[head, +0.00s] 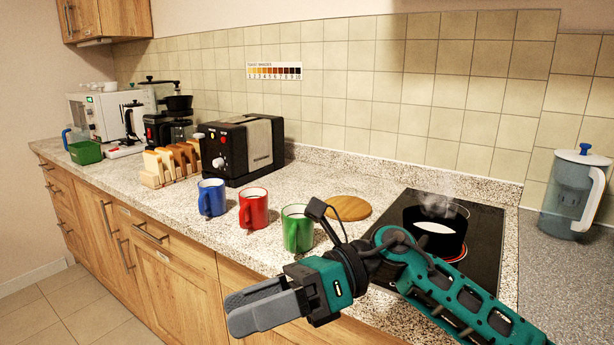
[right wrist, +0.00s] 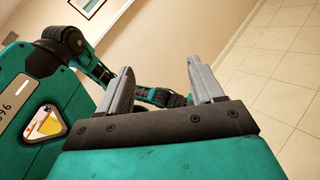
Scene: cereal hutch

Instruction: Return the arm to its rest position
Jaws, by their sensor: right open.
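My right gripper (head: 262,304) is in front of the counter edge in the head view, its arm coming in from the lower right across the hob. The right wrist view shows its two fingers (right wrist: 158,85) apart with nothing between them. Past the fingers, that view shows teal and black arm links of mine, the floor and a wall. My left gripper is not seen in the head view.
Blue (head: 211,197), red (head: 253,208) and green (head: 297,228) mugs stand near the counter's front edge, the green one close behind my right gripper. A steaming pot (head: 436,228) sits on the black hob (head: 484,258). A round wooden board (head: 348,208), toaster (head: 241,150) and jug (head: 574,196) stand behind.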

